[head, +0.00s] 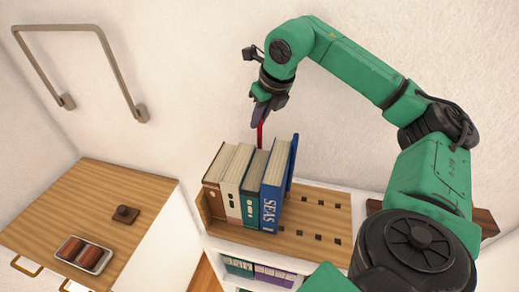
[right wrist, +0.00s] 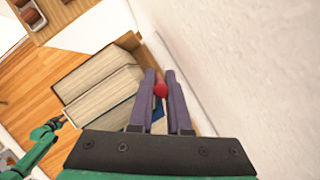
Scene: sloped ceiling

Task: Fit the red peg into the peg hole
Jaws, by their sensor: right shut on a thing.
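The red peg (head: 260,134) is held upright in the fingers of my right gripper (head: 260,118), above and behind the row of books. In the right wrist view its red end (right wrist: 160,90) shows between the two purple fingertips. Several dark square holes (head: 318,237) are in the wooden shelf top (head: 262,241), to the right of the books. The peg is apart from these holes, to their left and higher. Which one is the peg hole I cannot tell.
Several upright books stand on the shelf's left part, ending in a blue one (head: 274,190). The white wall (head: 190,60) is close behind. A wooden counter (head: 70,205) at left holds a tray (head: 83,254) and a small brown object (head: 125,214). A metal rail (head: 115,65) is on the wall.

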